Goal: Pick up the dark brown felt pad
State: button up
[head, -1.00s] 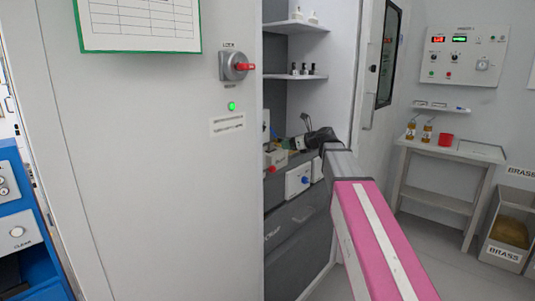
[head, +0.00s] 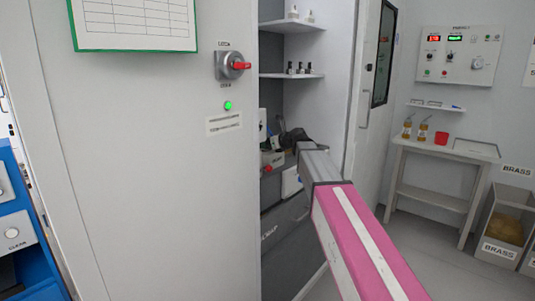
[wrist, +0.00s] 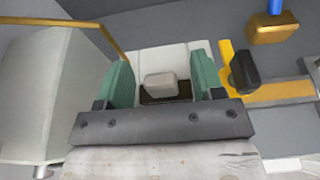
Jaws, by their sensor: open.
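In the wrist view, a dark brown patch (wrist: 150,99), which looks like the felt pad, shows between my fingers. A pale beige block (wrist: 160,84) sits over or in front of it, and I cannot tell if the two are joined. My gripper (wrist: 162,66) is open, with one green finger on each side of the block and a gap beside it. The lower part of the dark patch is hidden by my gripper's grey bar. In the head view my gripper is a dark shape inside the open cabinet, and the pad cannot be made out there.
A white backing piece (wrist: 145,55) lies behind the block. A large pale box (wrist: 40,90) stands close on the left, and a yellow and black item (wrist: 240,70) on the right. The cabinet has shelves (head: 292,75) above my arm. A side table (head: 440,150) stands at right.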

jog(key=c, duration=1)
